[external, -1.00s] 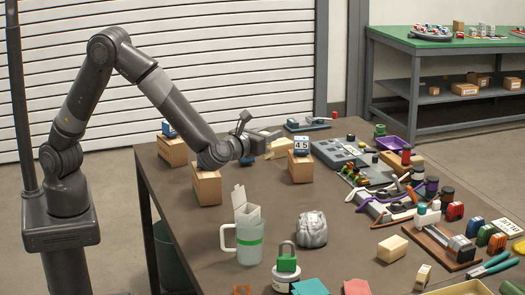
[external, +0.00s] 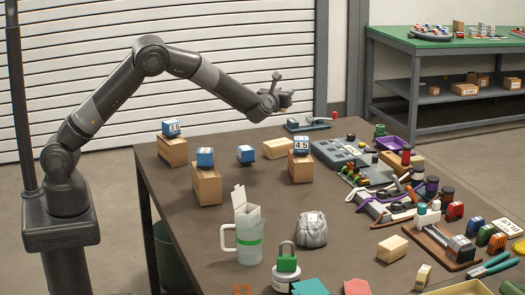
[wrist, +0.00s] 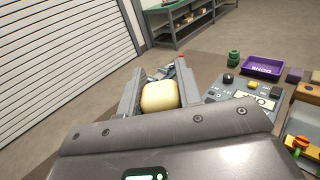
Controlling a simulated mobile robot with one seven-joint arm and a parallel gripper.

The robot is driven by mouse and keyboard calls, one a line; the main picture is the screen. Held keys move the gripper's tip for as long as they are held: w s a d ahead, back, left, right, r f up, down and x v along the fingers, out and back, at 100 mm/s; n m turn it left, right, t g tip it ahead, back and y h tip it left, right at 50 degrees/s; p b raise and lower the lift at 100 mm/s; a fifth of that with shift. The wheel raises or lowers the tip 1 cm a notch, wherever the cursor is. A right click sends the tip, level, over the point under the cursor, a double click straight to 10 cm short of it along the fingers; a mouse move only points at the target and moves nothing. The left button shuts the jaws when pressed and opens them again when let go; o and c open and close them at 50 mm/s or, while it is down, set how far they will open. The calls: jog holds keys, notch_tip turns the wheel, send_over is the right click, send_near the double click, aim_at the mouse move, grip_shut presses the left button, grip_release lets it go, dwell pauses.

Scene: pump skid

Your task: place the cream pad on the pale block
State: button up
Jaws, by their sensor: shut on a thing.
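The cream pad (wrist: 160,96) sits between my gripper's two fingers in the wrist view. My gripper (wrist: 158,92) is shut on it. In the external view my gripper (external: 287,98) is raised well above the back of the table, and the pad is too small to make out clearly there. A pale block (external: 277,148) lies on the table below my gripper, apart from it, between a small blue cube and a box with a number block. Another pale block (external: 392,248) lies at the front right; I cannot tell which one the task names.
Cardboard boxes with numbered blue blocks (external: 206,158) stand around the back left. A grey panel (external: 342,153), a purple tray (external: 395,144) and tools crowd the right. A jug (external: 248,248), a grey pouch (external: 312,229) and a padlock (external: 286,262) stand in front.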

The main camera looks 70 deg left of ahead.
jog(key=f, duration=0.4)
jog(key=shift+d+f, duration=0.1)
jog(key=shift+d, duration=0.1)
jog(key=shift+w+a+f, duration=0.1)
jog(key=shift+a+f, duration=0.15)
jog(key=shift+f, duration=0.05)
send_over(280, 140)
notch_tip(280, 140, down, 7)
jog(key=shift+d+f, duration=0.2)
jog(key=shift+f, duration=1.65)
jog(key=shift+f, duration=0.1)
jog(key=o, duration=1)
jog(key=shift+c, duration=0.2)
